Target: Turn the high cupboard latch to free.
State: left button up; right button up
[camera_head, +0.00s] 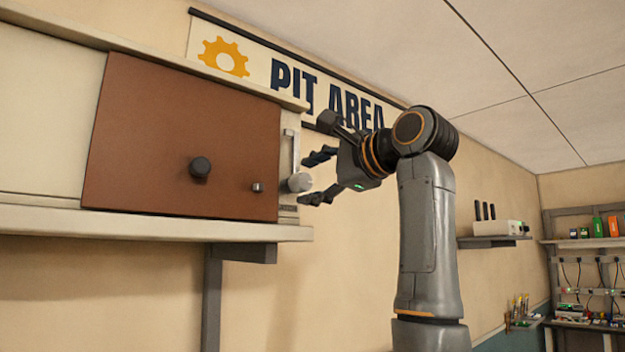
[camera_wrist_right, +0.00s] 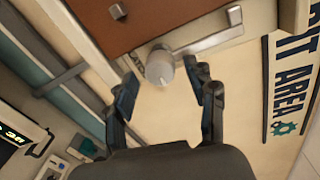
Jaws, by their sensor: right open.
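The high cupboard (camera_head: 60,224) is on the wall at the left, with a brown door (camera_head: 150,130) that has a dark round knob (camera_head: 200,167) and a small dark peg (camera_head: 257,187). The latch (camera_head: 299,182) is a pale bar with a round grey hub on the frame at the door's right edge; its bar points up in the head view. My right gripper (camera_head: 318,178) is open just right of the hub. In the right wrist view the hub (camera_wrist_right: 160,68) lies just beyond and between the open fingertips (camera_wrist_right: 163,82). I cannot tell whether they touch it. My left gripper is not in view.
A PIT AREA banner (camera_head: 260,72) hangs on the wall behind my right arm. A small shelf with a white box (camera_head: 492,228) is farther right. A workbench with shelves (camera_head: 590,243) stands in the far right corner.

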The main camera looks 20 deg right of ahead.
jog(key=v, duration=1.1)
jog(key=shift+s+d, duration=0.2)
jog(key=shift+s, duration=0.2)
jog(key=shift+w+f, duration=0.1)
